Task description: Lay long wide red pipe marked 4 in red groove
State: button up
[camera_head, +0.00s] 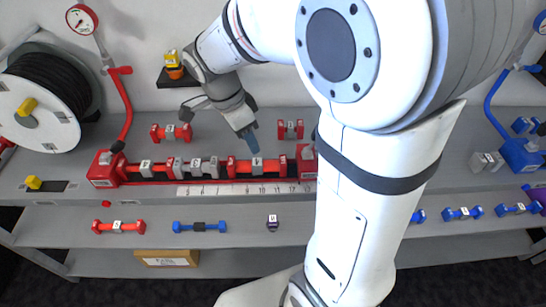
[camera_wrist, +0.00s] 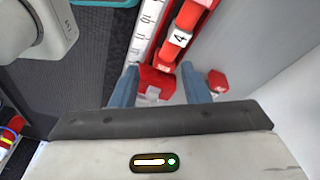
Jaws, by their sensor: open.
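The red pipe marked 4 (camera_wrist: 180,38) lies lengthwise along the red groove in the wrist view. In the head view a red pipe with a white tag (camera_head: 257,163) lies in the right part of the red groove (camera_head: 150,181), its mark too small to read. My gripper (camera_wrist: 160,85) is open and empty, its two blue fingers apart. A red block (camera_wrist: 157,82) shows between and beyond the fingers in the wrist view.
Grey and red pieces (camera_head: 196,165) fill the groove's left part. A ruler (camera_head: 228,189) runs along its front. Two short red pieces (camera_head: 171,132) (camera_head: 290,129) stand behind it. A lower shelf holds a red pipe (camera_head: 118,227) and a blue pipe (camera_head: 199,227). My arm hides the centre right.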

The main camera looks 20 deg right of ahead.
jog(key=s+d+r+n+t+y, duration=0.2)
jog(key=s+d+n+t+y, duration=0.1)
jog(key=s+n, duration=0.8)
jog(key=n, duration=0.5)
jog(key=shift+s+r, duration=0.15)
jog(key=shift+s, duration=0.1)
jog(key=shift+d, duration=0.1)
jog(key=shift+c, duration=0.6)
jog(key=shift+s, duration=0.1)
